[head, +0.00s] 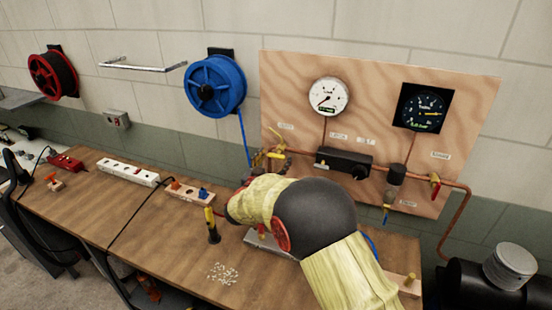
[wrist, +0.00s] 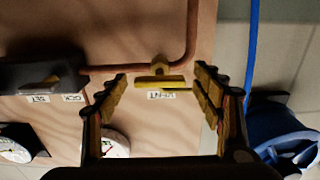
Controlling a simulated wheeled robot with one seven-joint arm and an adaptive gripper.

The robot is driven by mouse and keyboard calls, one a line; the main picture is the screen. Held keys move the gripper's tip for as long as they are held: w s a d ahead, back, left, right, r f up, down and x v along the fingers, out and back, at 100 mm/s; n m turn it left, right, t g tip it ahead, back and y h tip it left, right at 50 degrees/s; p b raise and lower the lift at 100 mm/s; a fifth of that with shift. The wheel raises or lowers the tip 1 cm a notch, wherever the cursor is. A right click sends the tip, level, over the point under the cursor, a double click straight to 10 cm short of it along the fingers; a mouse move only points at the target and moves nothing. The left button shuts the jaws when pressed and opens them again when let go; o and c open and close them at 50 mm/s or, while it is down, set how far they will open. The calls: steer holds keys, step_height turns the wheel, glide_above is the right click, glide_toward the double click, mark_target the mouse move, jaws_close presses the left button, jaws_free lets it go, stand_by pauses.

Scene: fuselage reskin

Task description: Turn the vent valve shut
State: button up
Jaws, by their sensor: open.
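The vent valve has a yellow lever handle (wrist: 160,82) on a copper pipe, above its label in the upside-down wrist view. The handle lies about level across the picture there. In the head view the yellow valve (head: 275,136) is at the left side of the plywood panel, partly hidden near my gripper. My gripper (wrist: 161,76) is open, with its yellow-and-black fingers on either side of the handle in the picture. No contact shows, and the depth between fingers and handle is hard to tell. My gripper also shows in the head view (head: 270,158), just below the valve.
The plywood panel (head: 470,100) bears two gauges, a black regulator (head: 343,161) and a red-handled valve (head: 435,184). A blue hose reel (head: 214,84) hangs left of it. Below, the wooden bench (head: 140,235) holds a yellow-black screwdriver (head: 211,225) and a power strip (head: 128,172).

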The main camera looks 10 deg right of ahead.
steer(key=shift+w+d, duration=0.4)
steer(key=shift+w, duration=0.2)
steer(key=c, duration=0.3)
steer(key=c, duration=0.8)
steer(key=shift+c, duration=0.4)
